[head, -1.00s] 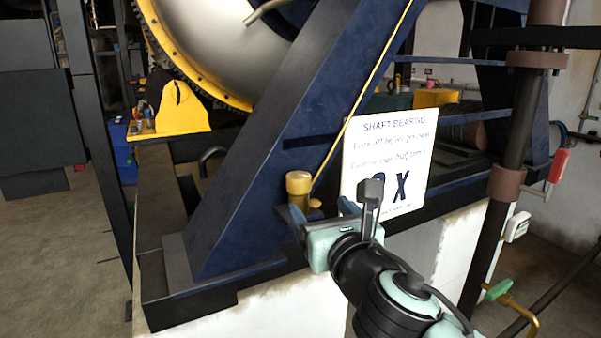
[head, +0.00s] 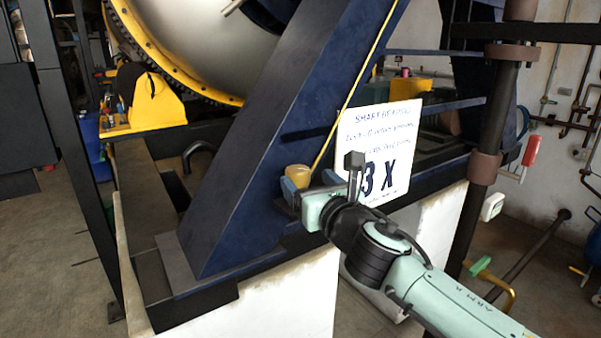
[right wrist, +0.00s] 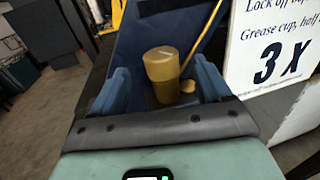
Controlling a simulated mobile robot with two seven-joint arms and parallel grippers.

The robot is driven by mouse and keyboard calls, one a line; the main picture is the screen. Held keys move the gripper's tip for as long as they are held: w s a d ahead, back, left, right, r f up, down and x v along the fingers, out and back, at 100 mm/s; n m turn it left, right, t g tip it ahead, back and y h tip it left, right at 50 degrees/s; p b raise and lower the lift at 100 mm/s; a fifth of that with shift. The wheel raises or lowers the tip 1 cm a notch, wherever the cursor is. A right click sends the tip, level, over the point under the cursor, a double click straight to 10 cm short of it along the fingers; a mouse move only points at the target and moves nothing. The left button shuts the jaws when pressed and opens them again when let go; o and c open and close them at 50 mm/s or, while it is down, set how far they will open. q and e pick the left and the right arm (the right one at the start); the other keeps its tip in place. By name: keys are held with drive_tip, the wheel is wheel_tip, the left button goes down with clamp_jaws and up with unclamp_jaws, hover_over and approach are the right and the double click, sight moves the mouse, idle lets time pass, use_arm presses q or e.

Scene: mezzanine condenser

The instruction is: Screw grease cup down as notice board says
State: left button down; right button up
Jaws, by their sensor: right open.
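The brass grease cup (head: 298,173) stands upright at the foot of the blue slanted frame, its lower part hidden by my gripper in the head view. In the right wrist view the cup (right wrist: 162,66) shows its round cap and lies between the two blue fingers. My right gripper (head: 305,187) is open, with a gap on each side of the cup; I cannot tell whether the fingertips reach level with it. The white notice board (head: 385,150) stands to the right, headed "Shaft bearing", with "Grease cup, half" partly legible and a large "3 X". My left gripper is out of view.
The blue slanted frame (head: 270,135) rises close behind the cup, with a thin yellow pipe (head: 350,95) along it. A small brass knob (right wrist: 188,86) sits beside the cup. A dark vertical pipe (head: 492,130) stands right of the board.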

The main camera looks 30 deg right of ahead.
sight(302, 175)
drive_tip(key=w, duration=0.5)
drive_tip(key=shift+d, duration=0.35)
drive_tip(key=shift+s, duration=0.1)
drive_tip(key=c, duration=1)
drive_tip(key=shift+c, duration=0.2)
